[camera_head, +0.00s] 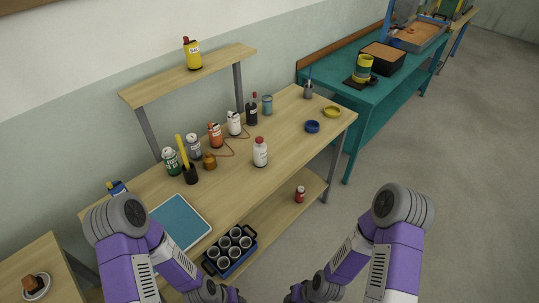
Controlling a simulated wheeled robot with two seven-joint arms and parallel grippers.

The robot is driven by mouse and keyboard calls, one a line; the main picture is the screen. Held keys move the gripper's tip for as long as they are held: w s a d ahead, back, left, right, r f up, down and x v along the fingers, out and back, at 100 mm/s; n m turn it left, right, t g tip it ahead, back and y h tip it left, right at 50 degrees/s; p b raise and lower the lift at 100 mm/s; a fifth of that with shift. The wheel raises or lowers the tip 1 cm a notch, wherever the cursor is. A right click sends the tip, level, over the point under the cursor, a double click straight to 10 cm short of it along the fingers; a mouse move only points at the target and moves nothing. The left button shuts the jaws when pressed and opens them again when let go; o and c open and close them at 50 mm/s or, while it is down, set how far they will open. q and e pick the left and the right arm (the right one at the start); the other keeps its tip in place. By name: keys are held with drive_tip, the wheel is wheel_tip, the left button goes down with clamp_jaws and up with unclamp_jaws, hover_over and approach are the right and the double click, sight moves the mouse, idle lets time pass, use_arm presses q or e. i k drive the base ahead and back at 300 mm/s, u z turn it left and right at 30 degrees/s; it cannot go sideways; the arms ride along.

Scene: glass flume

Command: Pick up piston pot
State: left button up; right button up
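I cannot tell for sure which item is the piston pot. On the wooden bench (262,186) stand a white bottle with a red cap (260,152), an orange container (215,135), a white container (234,123), a black bottle (252,110), a grey can (193,147), a green can (171,161) and a small amber jar (209,161). My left gripper (222,293) and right gripper (302,293) are low at the bottom edge, in front of the bench and away from these items. Their fingertips are cut off or too small to read.
A blue tray (180,222) lies at the bench's near left. A raised shelf (215,72) holds a yellow bottle (192,54). A teal table (348,94) stands behind right.

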sight(259, 154)
drive_tip(key=z, duration=1.45)
drive_tip(key=i, duration=1.5)
drive_tip(key=u, duration=3.1)
